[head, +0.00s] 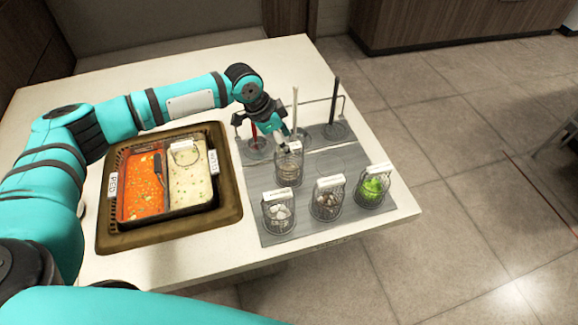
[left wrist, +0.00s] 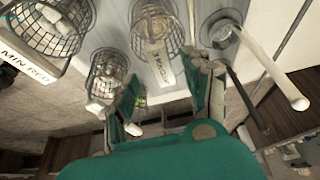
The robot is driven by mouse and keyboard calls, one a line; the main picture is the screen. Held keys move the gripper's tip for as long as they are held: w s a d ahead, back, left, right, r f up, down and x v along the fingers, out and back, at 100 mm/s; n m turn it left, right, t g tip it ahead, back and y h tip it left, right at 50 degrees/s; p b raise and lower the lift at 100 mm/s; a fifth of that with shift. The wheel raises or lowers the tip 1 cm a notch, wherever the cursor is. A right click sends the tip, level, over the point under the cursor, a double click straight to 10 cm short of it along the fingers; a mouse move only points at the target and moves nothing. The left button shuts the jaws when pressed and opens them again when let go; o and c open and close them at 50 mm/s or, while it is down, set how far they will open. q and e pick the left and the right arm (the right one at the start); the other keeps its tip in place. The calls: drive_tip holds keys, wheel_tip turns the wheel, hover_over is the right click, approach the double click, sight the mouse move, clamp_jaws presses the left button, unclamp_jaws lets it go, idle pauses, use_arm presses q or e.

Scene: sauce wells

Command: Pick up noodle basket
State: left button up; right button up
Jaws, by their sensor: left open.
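The noodle basket (head: 290,172) is a small wire basket with pale contents and a white label tag, standing upright on the grey mat at the back of the basket group. My left gripper (head: 272,128) is open just above and behind it, pointing down. In the left wrist view the basket (left wrist: 160,22) lies beyond the open fingers (left wrist: 165,98), and its label tag reaches toward the gap between them. I cannot tell whether a finger touches it. My right gripper is not in view.
Baskets with white pieces (head: 279,216), brown pieces (head: 328,205) and green leaves (head: 373,190) stand in front. Utensils with upright handles (head: 334,100) stand at the mat's back edge. A brown-rimmed tray (head: 232,195) with red and white sauce wells is at left.

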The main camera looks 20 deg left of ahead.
sight(289, 162)
use_arm(q)
drive_tip(key=x, duration=0.4)
drive_tip(key=shift+w+r+p, duration=0.1)
drive_tip(key=shift+p, duration=0.2)
drive_tip(key=c, duration=0.6)
clamp_jaws()
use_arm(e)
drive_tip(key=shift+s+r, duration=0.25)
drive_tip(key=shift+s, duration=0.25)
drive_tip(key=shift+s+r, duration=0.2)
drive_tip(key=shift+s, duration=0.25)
